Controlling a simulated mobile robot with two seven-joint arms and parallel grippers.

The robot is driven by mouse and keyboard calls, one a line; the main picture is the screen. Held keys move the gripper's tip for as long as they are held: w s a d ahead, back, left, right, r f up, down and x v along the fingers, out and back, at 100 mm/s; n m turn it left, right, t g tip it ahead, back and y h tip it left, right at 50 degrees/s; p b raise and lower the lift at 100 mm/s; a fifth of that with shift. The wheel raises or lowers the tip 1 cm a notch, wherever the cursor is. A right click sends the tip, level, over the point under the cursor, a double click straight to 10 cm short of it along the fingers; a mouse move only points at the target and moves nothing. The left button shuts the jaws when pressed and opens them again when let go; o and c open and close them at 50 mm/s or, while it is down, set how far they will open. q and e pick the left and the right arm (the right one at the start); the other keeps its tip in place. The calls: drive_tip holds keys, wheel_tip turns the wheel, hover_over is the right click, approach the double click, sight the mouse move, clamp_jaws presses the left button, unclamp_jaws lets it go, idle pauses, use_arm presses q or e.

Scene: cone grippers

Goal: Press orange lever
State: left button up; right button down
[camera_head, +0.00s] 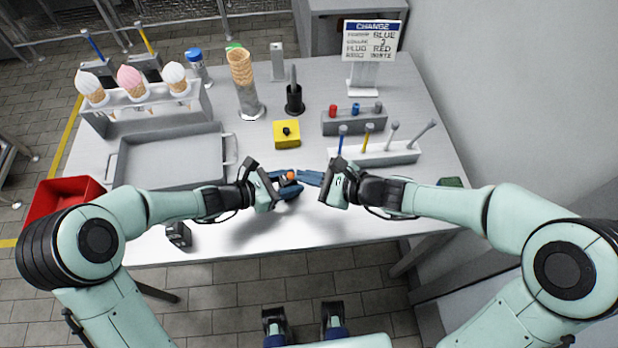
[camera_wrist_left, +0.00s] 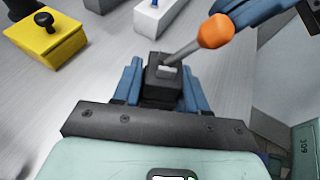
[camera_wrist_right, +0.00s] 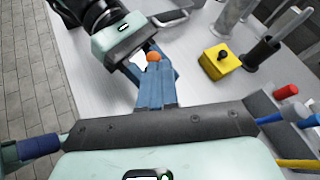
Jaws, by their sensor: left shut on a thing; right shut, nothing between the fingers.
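The orange lever knob (camera_head: 290,175) sits on a thin grey rod. In the left wrist view the knob (camera_wrist_left: 215,31) and rod rise from a small dark box (camera_wrist_left: 163,75). My left gripper (camera_head: 290,190) is shut on this box, with one blue finger on each side. My right gripper (camera_head: 306,177) is shut and empty, its blue fingers pointing left at the knob. In the right wrist view the knob (camera_wrist_right: 153,57) shows just past the right fingertips (camera_wrist_right: 155,78). I cannot tell whether they touch it. The box is mostly hidden in the head view.
A yellow block with a black knob (camera_head: 287,134) stands behind the grippers. A grey tray (camera_head: 172,165) and an ice-cream rack (camera_head: 140,118) are at left. A tool rack (camera_head: 375,157) is at right. A small dark object (camera_head: 178,234) lies near the front edge.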

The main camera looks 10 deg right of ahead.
drive_tip(key=shift+w+r, duration=0.15)
drive_tip(key=shift+r, duration=0.05)
drive_tip(key=shift+w+a+r, duration=0.3)
drive_tip(key=shift+w+a, duration=0.05)
drive_tip(key=shift+w, duration=0.45)
drive_tip(key=shift+w+a+r, duration=0.25)
drive_tip(key=shift+w+a, duration=0.1)
drive_tip(key=shift+w, duration=0.4)
drive_tip(key=shift+w+a+r, duration=0.3)
drive_tip(key=shift+w+a, duration=0.05)
drive_tip(key=shift+w, duration=0.45)
drive_tip(key=shift+r, duration=0.8)
drive_tip(key=s+d+r, duration=0.2)
drive_tip(key=d+r, duration=0.6)
drive_tip(key=d, duration=0.1)
drive_tip(key=shift+s+d+r, duration=0.3)
drive_tip(key=shift+s+r, duration=0.05)
